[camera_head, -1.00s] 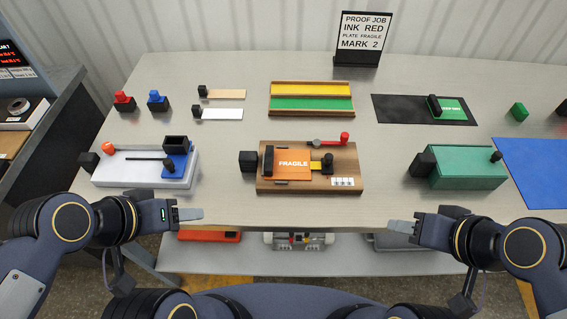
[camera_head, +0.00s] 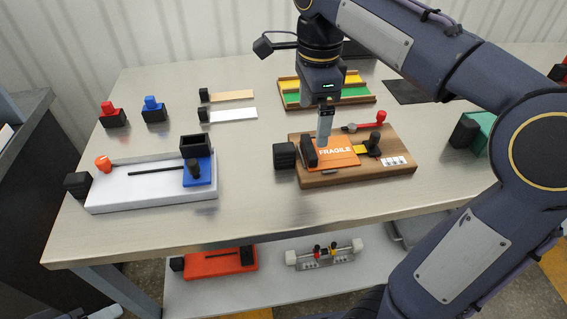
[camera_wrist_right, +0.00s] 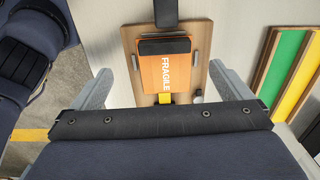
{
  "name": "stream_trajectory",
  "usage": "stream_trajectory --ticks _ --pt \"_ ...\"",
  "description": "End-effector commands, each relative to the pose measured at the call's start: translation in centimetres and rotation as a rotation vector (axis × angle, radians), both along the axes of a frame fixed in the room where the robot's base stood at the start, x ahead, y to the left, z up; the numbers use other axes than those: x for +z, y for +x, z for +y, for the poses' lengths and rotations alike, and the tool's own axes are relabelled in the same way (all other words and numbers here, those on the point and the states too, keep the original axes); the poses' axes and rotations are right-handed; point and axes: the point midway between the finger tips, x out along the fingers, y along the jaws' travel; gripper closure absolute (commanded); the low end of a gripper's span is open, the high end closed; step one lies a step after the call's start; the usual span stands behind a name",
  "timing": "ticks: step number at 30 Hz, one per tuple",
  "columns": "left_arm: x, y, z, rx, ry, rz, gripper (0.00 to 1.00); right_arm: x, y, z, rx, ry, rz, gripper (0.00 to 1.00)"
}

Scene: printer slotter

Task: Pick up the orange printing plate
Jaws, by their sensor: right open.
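The orange printing plate (camera_head: 345,158), marked FRAGILE, lies on a wooden block fixture (camera_head: 330,178) with a black grip (camera_head: 309,154) standing at its left end. In the right wrist view the plate (camera_wrist_right: 160,75) lies between my two spread fingers, with its black grip (camera_wrist_right: 165,46) towards the top. My right gripper (camera_head: 325,138) is open, pointing down over the plate beside the black grip, holding nothing. I cannot tell whether it touches the plate. Only a small piece of my left gripper (camera_head: 105,312) shows at the bottom left edge; its jaws cannot be judged.
A red-knobbed lever (camera_head: 380,117) and a yellow piece with a black knob stand on the fixture. A black block (camera_head: 284,156) sits at its left. A white fixture with a blue slide (camera_head: 150,185) stands further left. Green and yellow trays (camera_head: 325,90) lie behind.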

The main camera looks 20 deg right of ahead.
Motion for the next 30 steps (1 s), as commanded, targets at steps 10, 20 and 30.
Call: stream_trajectory --ticks 10,20,30 --pt "-1.4 0.0 0.0 0.0 0.0 0.0 0.46 -3.7 0.3 -0.1 -0.022 -0.005 0.005 0.02" --pt "-2.7 0.0 0.0 0.0 0.0 0.0 0.46 -7.6 0.6 -0.3 -0.02 -0.003 0.003 0.02" --pt "-2.7 0.0 0.0 0.0 0.0 0.0 0.46 -7.6 0.6 -0.3 -0.02 -0.003 0.002 0.15"
